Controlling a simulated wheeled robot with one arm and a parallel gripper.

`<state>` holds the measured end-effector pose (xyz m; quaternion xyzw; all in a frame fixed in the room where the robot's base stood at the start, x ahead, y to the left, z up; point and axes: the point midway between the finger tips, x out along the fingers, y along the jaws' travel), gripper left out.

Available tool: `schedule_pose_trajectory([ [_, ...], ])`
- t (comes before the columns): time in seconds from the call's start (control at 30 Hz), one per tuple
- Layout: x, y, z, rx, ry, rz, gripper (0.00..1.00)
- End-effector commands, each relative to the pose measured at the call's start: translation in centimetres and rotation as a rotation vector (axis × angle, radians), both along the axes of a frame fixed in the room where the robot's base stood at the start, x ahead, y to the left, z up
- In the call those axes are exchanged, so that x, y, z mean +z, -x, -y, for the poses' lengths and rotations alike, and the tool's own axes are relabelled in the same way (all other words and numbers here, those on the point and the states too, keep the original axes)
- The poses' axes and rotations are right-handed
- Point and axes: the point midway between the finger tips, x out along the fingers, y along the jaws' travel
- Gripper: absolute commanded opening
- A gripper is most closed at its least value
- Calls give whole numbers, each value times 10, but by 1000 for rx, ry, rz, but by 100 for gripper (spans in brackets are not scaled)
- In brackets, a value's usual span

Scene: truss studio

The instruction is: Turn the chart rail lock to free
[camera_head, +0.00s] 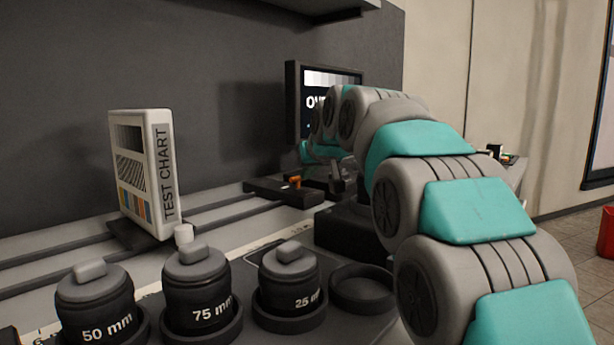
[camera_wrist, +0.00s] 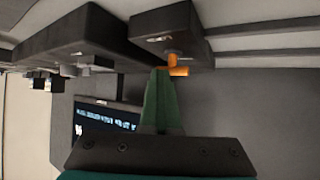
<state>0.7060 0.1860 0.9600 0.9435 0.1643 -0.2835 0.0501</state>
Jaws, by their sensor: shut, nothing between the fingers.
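The chart rail lock shows as a small orange lever (camera_wrist: 179,70) on a dark block (camera_wrist: 165,30) in the wrist view. In the head view the orange lever (camera_head: 295,181) sits on the dark block (camera_head: 270,191) across the rails. My gripper (camera_wrist: 161,73) is shut and empty, its green fingers together. In the wrist view its tips are right beside the lever, on its left; I cannot tell whether they touch. In the head view my arm hides most of the gripper. No lock marking is readable.
A white test chart (camera_head: 145,170) stands on the rails (camera_head: 70,250) at the left. Several lens-like cylinders, including the 75 mm one (camera_head: 197,290), stand in front. A monitor (camera_head: 324,80) is behind my arm and also shows in the wrist view (camera_wrist: 105,122).

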Motion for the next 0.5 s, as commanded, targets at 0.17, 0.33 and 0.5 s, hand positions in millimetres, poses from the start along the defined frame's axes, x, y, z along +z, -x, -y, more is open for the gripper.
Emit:
schedule_pose_trajectory([
  [0.17,-8,-7,-1,142,-6,-8,0],
  [0.33,-7,-11,1,282,-2,-8,0],
  [0.5,-8,-13,3,355,3,-9,0],
])
